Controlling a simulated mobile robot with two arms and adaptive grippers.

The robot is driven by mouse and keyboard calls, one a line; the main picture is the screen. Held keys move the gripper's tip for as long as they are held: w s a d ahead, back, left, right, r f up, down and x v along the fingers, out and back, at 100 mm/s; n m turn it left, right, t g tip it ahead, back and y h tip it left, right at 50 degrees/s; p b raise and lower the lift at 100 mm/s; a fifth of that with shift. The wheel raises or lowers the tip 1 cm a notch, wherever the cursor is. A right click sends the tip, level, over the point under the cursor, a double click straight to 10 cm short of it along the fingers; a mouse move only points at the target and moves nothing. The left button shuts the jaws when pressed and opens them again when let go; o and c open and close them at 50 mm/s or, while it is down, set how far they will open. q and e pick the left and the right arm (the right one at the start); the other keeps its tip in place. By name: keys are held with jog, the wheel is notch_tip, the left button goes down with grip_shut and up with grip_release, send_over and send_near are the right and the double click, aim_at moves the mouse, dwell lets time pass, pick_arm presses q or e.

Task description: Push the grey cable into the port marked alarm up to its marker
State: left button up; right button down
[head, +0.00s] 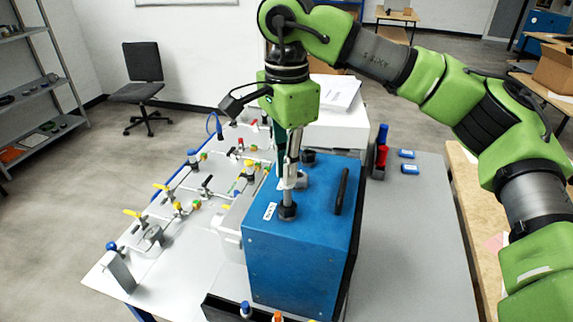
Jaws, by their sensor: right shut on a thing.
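The blue analyser box (290,258) stands on the table. A dark round port (287,212) sits on its top near the front left, with a small white label (270,211) beside it whose text I cannot read. My right gripper (291,182) points down just above this port and is shut on the grey cable (288,197), which shows as a short, thin upright piece between the fingers and the port. The cable's lower end meets the port in the picture; I cannot tell how deep it is. Its marker cannot be made out. My left gripper is not in view.
A second dark port (308,157) and a black handle (342,191) are on the box top. Left of the box is a white panel with pipes and coloured valves (163,188). Blue and red bottles (382,145) stand behind right. The grey table right of the box (415,240) is clear.

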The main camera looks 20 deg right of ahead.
jog(key=shift+f+b, duration=1.5)
jog(key=shift+f, duration=0.65)
jog(key=c, duration=2)
grip_release()
jog(key=shift+r+p, duration=2.55)
jog(key=shift+r, duration=1.05)
jog(key=shift+f, duration=0.1)
